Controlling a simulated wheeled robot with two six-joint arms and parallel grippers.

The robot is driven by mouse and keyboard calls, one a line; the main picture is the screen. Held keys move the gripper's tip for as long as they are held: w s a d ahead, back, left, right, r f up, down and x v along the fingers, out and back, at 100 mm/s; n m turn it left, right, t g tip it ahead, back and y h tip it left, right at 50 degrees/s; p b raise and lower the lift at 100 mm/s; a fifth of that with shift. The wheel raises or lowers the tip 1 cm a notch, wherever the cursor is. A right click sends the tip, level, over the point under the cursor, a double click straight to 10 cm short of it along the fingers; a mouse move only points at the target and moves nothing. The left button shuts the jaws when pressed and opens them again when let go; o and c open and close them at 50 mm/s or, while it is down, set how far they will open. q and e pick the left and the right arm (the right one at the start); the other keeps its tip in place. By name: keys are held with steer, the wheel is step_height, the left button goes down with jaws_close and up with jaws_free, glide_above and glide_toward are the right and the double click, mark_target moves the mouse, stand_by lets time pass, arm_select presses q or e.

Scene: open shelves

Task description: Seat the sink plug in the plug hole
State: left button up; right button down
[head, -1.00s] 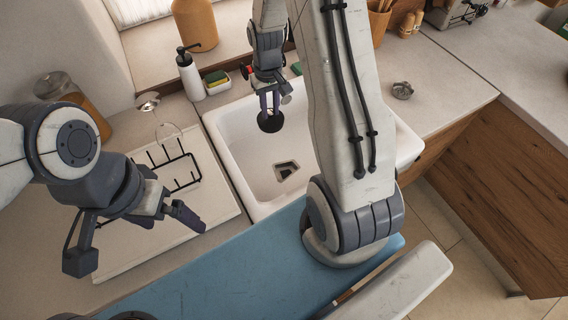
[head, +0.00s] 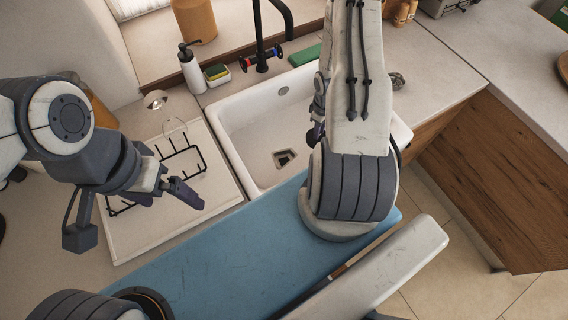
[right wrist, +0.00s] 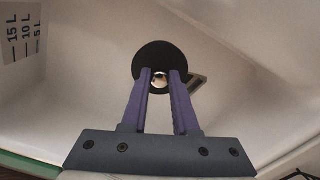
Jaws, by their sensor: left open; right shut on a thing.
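The sink plug (right wrist: 160,62) is a black disc with a shiny metal knob. In the right wrist view my right gripper (right wrist: 160,78) is shut on that knob and holds the plug in the basin. The plug hole (head: 285,158) is a dark, metal-edged opening in the white sink (head: 245,150) floor. In the right wrist view part of it (right wrist: 198,82) shows just right of the plug, which covers the rest. In the head view my right arm hides the plug and most of the right gripper. My left gripper (head: 135,215) is open and empty over the drainboard.
A black tap (head: 262,50) stands behind the sink. A soap bottle (head: 191,70) and sponge tray (head: 216,75) stand at its back left. A black wire rack (head: 180,160) and a glass (head: 173,130) are left. A metal strainer (head: 397,81) lies on the right counter.

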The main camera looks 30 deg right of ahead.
steer(key=f, duration=0.1)
steer(key=f+b, duration=0.1)
steer(key=f, duration=0.1)
steer(key=shift+a, duration=0.2)
steer(key=w+a+f+b, duration=0.2)
steer(key=a+f+b, duration=0.1)
steer(key=w+a+f+b, duration=0.1)
steer(key=a+f+b, duration=0.2)
steer(key=f+b, duration=0.1)
steer(key=w+a+f+b, duration=0.2)
steer(key=a+f+b, duration=0.1)
steer(key=a, duration=0.1)
steer(key=shift+w+f, duration=0.3)
steer(key=shift+r, duration=0.1)
steer(key=c, duration=0.7)
jaws_free()
